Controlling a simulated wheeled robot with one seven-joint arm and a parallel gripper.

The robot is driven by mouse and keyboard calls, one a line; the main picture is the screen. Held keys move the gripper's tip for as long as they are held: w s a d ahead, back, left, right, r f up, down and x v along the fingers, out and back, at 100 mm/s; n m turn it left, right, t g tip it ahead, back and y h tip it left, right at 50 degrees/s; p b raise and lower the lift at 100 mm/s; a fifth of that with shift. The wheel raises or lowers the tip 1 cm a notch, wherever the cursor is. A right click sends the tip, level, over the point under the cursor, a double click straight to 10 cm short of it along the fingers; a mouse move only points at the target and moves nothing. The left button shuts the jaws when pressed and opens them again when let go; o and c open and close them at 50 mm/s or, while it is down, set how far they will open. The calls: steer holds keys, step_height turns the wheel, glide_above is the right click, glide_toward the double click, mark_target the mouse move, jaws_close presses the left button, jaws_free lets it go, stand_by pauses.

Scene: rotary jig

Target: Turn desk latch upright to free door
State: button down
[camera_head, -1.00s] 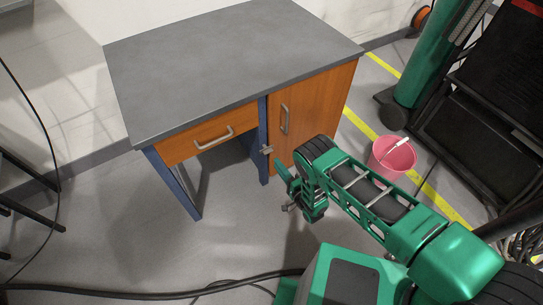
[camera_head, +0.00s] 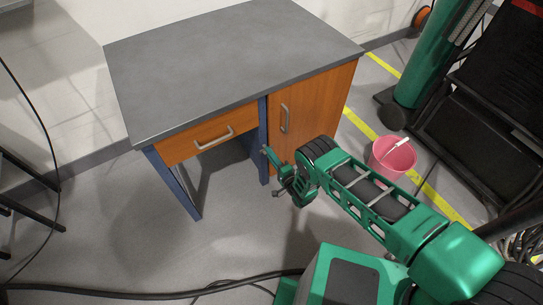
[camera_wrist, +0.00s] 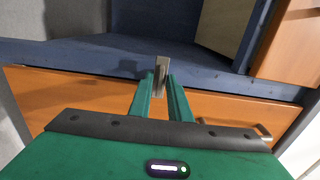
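The desk latch (camera_wrist: 161,72) is a small grey metal bar. In the wrist view it lies across the blue desk post (camera_wrist: 85,53), at right angles to it. The orange door (camera_wrist: 60,90) is closed beside the post and also shows in the head view (camera_head: 318,108). My gripper (camera_wrist: 160,80) is open, with one green finger on each side of the latch and its tips close to it. In the head view my gripper (camera_head: 269,158) is at the post and largely covers the latch.
The desk has a grey top (camera_head: 225,55) and an orange drawer (camera_head: 208,135) with a handle. A pink bucket (camera_head: 392,160) stands on the floor right of my arm. A black cable (camera_head: 130,295) lies on the floor in front.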

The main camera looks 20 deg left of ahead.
stand_by(0.3)
steer(key=shift+n, duration=0.3)
steer(key=shift+s+a+n, duration=0.1)
steer(key=shift+n, duration=4.15)
steer(key=shift+s+a+n, duration=0.1)
steer(key=shift+n, duration=4.15)
